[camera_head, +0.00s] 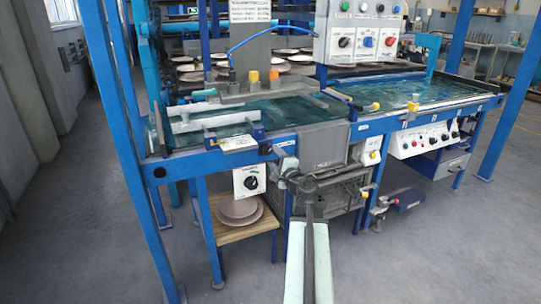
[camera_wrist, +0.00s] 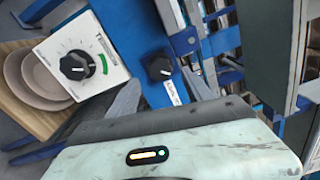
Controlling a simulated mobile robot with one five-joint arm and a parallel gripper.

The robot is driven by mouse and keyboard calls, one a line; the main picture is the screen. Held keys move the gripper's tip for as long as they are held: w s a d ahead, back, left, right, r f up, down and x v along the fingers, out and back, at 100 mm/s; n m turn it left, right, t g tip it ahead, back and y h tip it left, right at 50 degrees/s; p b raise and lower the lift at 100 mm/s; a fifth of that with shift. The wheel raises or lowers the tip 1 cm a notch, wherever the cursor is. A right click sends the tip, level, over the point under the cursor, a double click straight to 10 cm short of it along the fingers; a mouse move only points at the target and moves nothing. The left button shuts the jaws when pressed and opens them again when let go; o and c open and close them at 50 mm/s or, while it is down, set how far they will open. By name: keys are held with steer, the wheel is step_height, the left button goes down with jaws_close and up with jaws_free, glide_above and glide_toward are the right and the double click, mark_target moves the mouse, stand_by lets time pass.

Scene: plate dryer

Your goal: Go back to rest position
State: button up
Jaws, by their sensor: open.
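My gripper (camera_head: 287,165) is at the end of my arm, in front of the blue-framed plate dryer (camera_head: 200,160). In the wrist view my gripper (camera_wrist: 162,92) has its two grey fingers spread apart, with nothing held between them. A black knob (camera_wrist: 159,67) on the blue frame shows beyond the gap between the fingers; I cannot tell the exact distance. A white dial box (camera_head: 250,180) with a black dial hangs under the frame, left of my gripper; it also shows in the wrist view (camera_wrist: 82,60).
Stacked plates (camera_head: 239,211) lie on a low wooden shelf (camera_head: 250,231) below the dial box. A grey crate (camera_head: 340,197) stands under the frame to the right. A button panel (camera_head: 363,40) is above. Blue posts (camera_head: 120,120) rise at the left. The front floor (camera_head: 430,260) is clear.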

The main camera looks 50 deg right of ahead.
steer(key=v, duration=0.3)
steer(key=w+a+f+n+g+y, duration=0.2)
steer(key=w+a+f+n+y, duration=0.25)
steer(key=a, duration=0.65)
steer(key=w+a+f+n+g+y, duration=0.25)
steer(key=a+f+n, duration=0.2)
steer(key=a, duration=0.55)
steer(key=w+a+f+n+g+y, duration=0.1)
steer(key=w+a+f+n+y, duration=0.3)
steer(key=a, duration=0.7)
steer(key=s+a+f+n+g+h, duration=0.2)
steer(key=s+a+f+n+g, duration=0.35)
steer(key=a, duration=0.45)
steer(key=s+a+f+n+g+h, duration=0.2)
steer(key=s+a+f+n+g, duration=0.35)
steer(key=a, duration=0.45)
step_height(320, 180, up, 33)
steer(key=p, duration=3.2)
steer(key=shift+s+n+p, duration=0.25)
steer(key=shift+n+p, duration=0.05)
steer(key=shift+p, duration=0.05)
